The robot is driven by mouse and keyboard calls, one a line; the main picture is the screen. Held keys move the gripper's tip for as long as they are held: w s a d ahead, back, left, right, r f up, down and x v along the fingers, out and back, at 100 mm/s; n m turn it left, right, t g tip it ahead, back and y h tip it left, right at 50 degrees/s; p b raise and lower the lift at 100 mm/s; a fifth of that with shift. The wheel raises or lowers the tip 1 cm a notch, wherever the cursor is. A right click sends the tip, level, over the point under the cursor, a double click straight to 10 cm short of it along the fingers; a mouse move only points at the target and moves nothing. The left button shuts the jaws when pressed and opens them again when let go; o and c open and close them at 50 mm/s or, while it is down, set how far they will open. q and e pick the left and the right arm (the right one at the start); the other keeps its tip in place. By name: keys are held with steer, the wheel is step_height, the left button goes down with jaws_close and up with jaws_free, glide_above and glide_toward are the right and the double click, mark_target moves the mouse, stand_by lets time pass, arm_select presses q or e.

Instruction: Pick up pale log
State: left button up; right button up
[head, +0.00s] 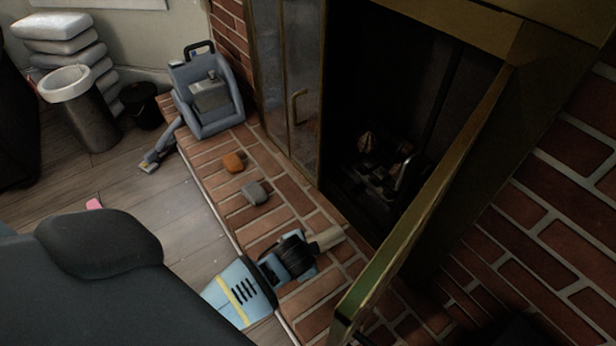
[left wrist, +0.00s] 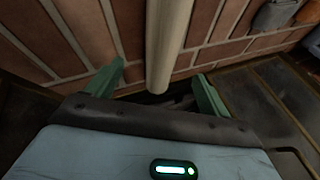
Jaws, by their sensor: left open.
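The pale log (head: 330,237) lies on the brick hearth (head: 292,210) near the firebox opening. It also shows in the left wrist view as a smooth beige rod (left wrist: 168,45). My left gripper (head: 308,250) is at the log's near end in the head view. In the left wrist view, its two green fingers (left wrist: 160,74) are apart, and the log's near end is between them with gaps on both sides. Whether either finger touches it cannot be told. My right gripper is not in view.
An open brass-framed door (head: 425,200) stands close right of the log. The dark firebox (head: 385,110) is behind it. An orange block (head: 233,162), a grey block (head: 255,193) and a blue-grey machine (head: 208,100) stand on the hearth. A bin (head: 92,115) is on the floor at left.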

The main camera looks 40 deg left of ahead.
arm_select(q)
steer(key=shift+b+x, duration=0.7)
steer(key=shift+x, duration=0.6)
steer(key=shift+w+a+f+b, duration=0.1)
steer(key=shift+a+f+b, duration=0.05)
steer(key=shift+f+b, duration=0.25)
steer(key=b+x, duration=0.2)
steer(key=x, duration=0.1)
steer(key=shift+a+f, duration=0.15)
steer(key=shift+f, duration=0.1)
steer(key=shift+w+a+f+b, duration=0.1)
steer(key=shift+w+f+b, duration=0.25)
steer(key=shift+r, duration=0.1)
steer(key=c, duration=1.4)
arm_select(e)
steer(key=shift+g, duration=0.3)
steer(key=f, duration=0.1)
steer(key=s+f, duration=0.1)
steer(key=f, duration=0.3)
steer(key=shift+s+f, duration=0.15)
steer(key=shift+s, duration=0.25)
